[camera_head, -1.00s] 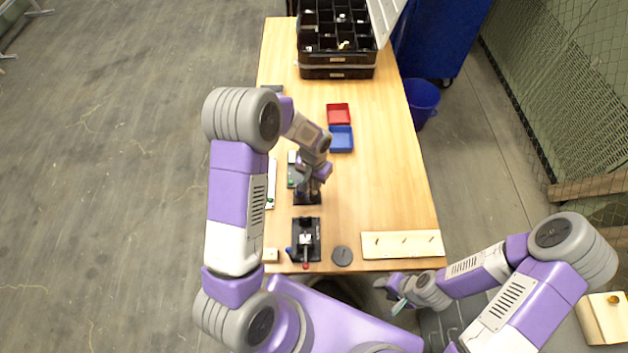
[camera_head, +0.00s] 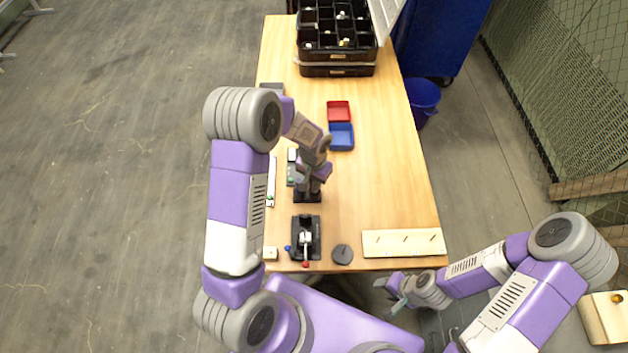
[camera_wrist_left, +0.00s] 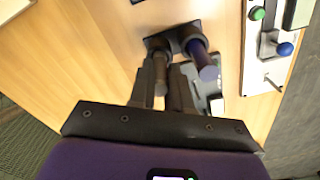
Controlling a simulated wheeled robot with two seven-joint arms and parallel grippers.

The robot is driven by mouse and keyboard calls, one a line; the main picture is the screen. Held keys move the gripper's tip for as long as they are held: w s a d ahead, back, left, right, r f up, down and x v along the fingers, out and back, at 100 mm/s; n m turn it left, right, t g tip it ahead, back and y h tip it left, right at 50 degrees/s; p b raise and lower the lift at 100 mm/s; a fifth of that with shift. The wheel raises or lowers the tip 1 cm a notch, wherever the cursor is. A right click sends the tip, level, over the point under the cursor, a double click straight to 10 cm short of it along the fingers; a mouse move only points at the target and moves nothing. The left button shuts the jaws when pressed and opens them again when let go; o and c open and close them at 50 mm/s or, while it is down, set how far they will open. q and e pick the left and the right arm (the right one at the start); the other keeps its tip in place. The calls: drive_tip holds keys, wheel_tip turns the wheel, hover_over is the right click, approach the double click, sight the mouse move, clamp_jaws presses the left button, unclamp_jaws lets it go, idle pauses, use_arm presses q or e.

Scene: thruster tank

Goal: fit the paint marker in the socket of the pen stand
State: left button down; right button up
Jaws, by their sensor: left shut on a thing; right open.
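My left gripper (camera_head: 311,186) is over the black pen stand (camera_head: 307,197) on the table. In the left wrist view the gripper (camera_wrist_left: 161,88) is shut on a grey-brown cylinder, the paint marker (camera_wrist_left: 159,68). The marker's far end meets or overlaps the dark pen stand (camera_wrist_left: 172,38); I cannot tell how deep it sits. A purple-blue cylinder (camera_wrist_left: 203,62) stands at the same stand, just right of the fingers. In the head view the gripper hides most of the marker. My right gripper (camera_head: 393,291) is open and empty, off the table's front edge.
A black fixture with a red-tipped lever (camera_head: 305,240) and a dark disc (camera_head: 343,254) are near the front edge. A pegged board (camera_head: 403,243) lies front right. Red (camera_head: 339,111) and blue (camera_head: 341,137) trays are behind. A black compartment case (camera_head: 337,70) stands at the back. The table's right middle is clear.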

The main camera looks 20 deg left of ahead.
use_arm(q)
drive_tip(key=shift+f+b, duration=0.25)
drive_tip(key=shift+b, duration=0.05)
idle(0.5)
drive_tip(key=c, duration=1)
unclamp_jaws()
drive_tip(key=shift+r, duration=0.15)
wheel_tip(320, 180, up, 8)
drive_tip(key=shift+f+p, duration=0.25)
drive_tip(key=shift+p, duration=0.3)
drive_tip(key=shift+r+p, duration=1.45)
drive_tip(key=shift+r, duration=0.55)
